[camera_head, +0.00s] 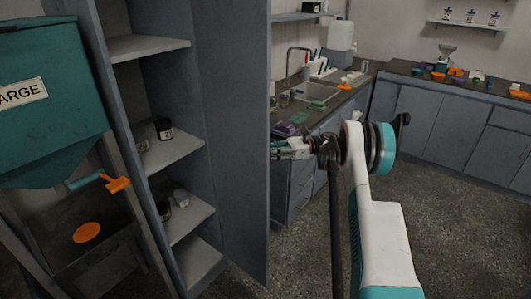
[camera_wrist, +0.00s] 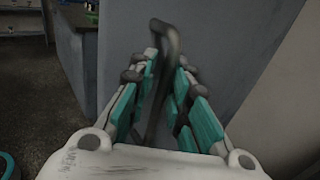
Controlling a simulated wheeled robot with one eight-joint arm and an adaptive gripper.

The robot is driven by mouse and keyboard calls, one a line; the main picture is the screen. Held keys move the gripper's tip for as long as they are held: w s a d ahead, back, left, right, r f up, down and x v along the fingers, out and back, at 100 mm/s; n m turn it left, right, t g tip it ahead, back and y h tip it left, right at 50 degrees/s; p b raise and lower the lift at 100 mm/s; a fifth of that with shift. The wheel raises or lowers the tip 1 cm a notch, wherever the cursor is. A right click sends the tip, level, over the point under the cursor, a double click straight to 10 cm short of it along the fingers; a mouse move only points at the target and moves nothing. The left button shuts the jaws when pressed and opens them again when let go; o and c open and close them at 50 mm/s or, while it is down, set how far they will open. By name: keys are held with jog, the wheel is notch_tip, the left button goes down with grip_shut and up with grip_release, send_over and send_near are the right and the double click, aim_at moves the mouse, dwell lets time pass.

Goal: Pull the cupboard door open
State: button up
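The grey-blue cupboard's shelves (camera_head: 165,152) show at the left of the head view. Its door (camera_head: 232,150) stands wide open at their right, leaving the inside exposed. My gripper (camera_head: 281,151) is just beyond the door's right edge; its tips are partly hidden there. In the wrist view, the dark bar handle (camera_wrist: 166,42) rises between my gripper's two teal-padded fingers (camera_wrist: 165,66), in front of a grey-blue panel (camera_wrist: 215,50).
A teal hopper (camera_head: 50,100) with an orange-handled lever stands at the left. A counter with a sink (camera_head: 318,91) and drawers is behind my gripper. Grey floor (camera_head: 440,225) is free at the right. Small jars (camera_head: 165,128) sit on the cupboard shelves.

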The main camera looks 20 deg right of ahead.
jog(key=shift+w+a, duration=0.1)
jog(key=s+d, duration=0.1)
jog(key=d, duration=0.6)
jog(key=shift+s+d, duration=0.2)
dwell(0.4)
